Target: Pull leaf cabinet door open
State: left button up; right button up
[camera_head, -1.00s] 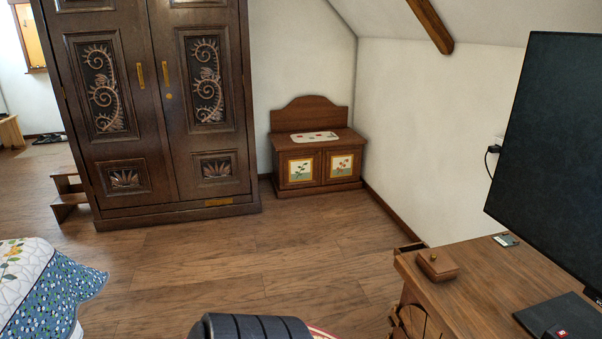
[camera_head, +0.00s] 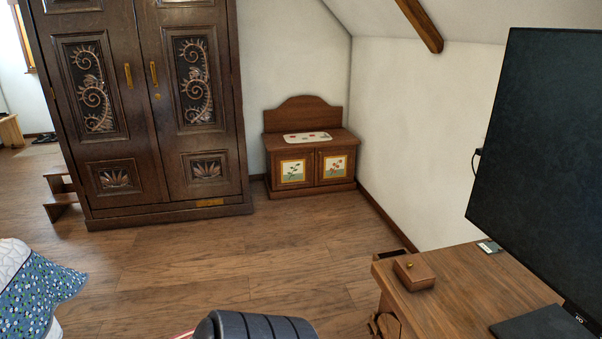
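A tall dark wooden armoire (camera_head: 132,142) stands at the left against the back wall. Its left door (camera_head: 114,138) and right door (camera_head: 172,138) look shut; both have curled carvings above and leaf-like carvings below. Brass handles, a left one (camera_head: 128,75) and a right one (camera_head: 153,75), sit side by side near the middle seam. A small low wooden cabinet (camera_head: 311,190) stands in the back corner with two shut doors. Its left panel (camera_head: 293,171) and right panel (camera_head: 335,166) show painted plants. Neither of my grippers is in view.
Open wooden floor (camera_head: 200,265) lies before the armoire and low cabinet. A desk (camera_head: 450,295) with a small box (camera_head: 414,272) and a large dark screen (camera_head: 545,165) fills the right. A bed corner (camera_head: 35,295) is at lower left. Small steps (camera_head: 62,195) stand beside the armoire.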

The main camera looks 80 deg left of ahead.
aim_at(295, 168)
jog(key=i+u, duration=0.15)
jog(key=u, duration=1.25)
